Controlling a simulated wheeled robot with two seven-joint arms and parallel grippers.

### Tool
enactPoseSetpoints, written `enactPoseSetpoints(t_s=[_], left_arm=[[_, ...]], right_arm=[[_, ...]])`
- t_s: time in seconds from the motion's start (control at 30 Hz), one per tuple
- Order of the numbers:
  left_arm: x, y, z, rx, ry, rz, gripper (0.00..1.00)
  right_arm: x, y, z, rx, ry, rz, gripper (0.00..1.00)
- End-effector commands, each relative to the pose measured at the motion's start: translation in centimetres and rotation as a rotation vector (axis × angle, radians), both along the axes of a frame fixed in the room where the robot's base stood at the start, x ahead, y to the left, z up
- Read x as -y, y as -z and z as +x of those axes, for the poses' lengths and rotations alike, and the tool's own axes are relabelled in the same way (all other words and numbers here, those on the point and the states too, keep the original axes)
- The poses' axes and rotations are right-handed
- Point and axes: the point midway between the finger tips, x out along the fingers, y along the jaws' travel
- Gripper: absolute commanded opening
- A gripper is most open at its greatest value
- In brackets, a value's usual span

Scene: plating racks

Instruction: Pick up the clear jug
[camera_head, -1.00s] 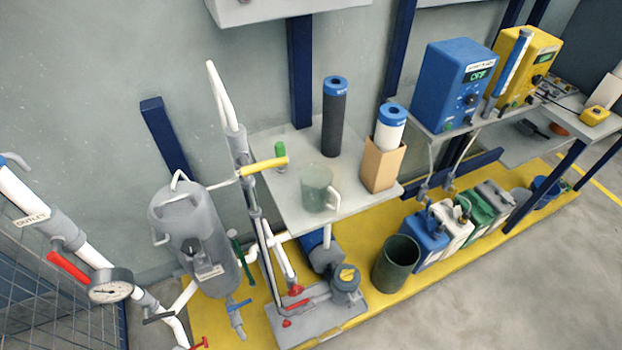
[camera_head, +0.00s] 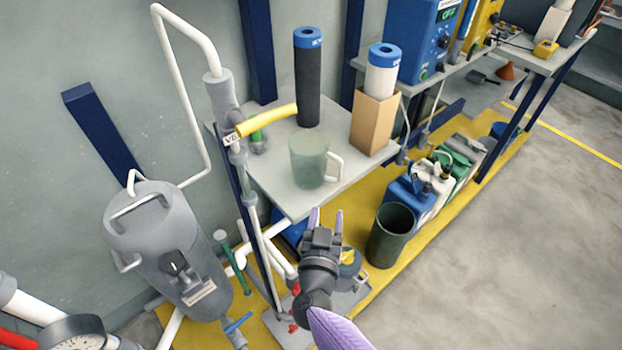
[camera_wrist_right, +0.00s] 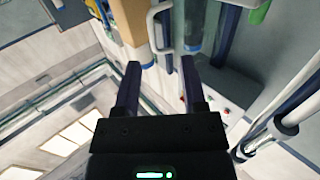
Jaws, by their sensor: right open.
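The clear jug (camera_head: 308,160), a greenish see-through vessel with a pale handle on its right side, stands upright on the grey shelf (camera_head: 270,185). My right gripper (camera_head: 326,214) is open and empty, in front of the shelf's near edge and apart from the jug. In the right wrist view, the open fingers (camera_wrist_right: 160,66) point toward the jug's handle (camera_wrist_right: 152,30) at the top; the jug's body is hard to make out there. My left gripper is not in view.
A cardboard box (camera_head: 372,122) holding a white blue-capped cylinder (camera_head: 382,72) stands right of the jug. A dark blue-capped cylinder (camera_head: 307,85) stands behind it. A yellow-sleeved pipe (camera_head: 266,121) and a green-topped item (camera_head: 257,140) are at left. A dark green bin (camera_head: 390,235) stands below.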

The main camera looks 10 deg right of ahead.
Motion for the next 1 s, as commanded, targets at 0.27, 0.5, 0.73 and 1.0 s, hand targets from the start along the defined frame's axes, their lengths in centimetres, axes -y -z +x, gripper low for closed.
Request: enactPoseSetpoints(t_s=[0.27, 0.5, 0.73, 1.0], left_arm=[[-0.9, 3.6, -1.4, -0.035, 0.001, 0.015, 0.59], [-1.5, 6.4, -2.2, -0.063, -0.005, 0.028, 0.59], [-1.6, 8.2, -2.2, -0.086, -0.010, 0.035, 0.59], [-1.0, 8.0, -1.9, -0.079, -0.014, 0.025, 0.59]], right_arm=[[1.6, -1.0, 3.6, 0.026, 0.165, 0.035, 0.54], [3.2, -0.7, 7.5, 0.026, 0.163, 0.034, 0.54], [4.4, -1.2, 10.3, 0.023, 0.162, 0.032, 0.54], [4.4, -1.5, 10.3, 0.023, 0.161, 0.033, 0.35]])
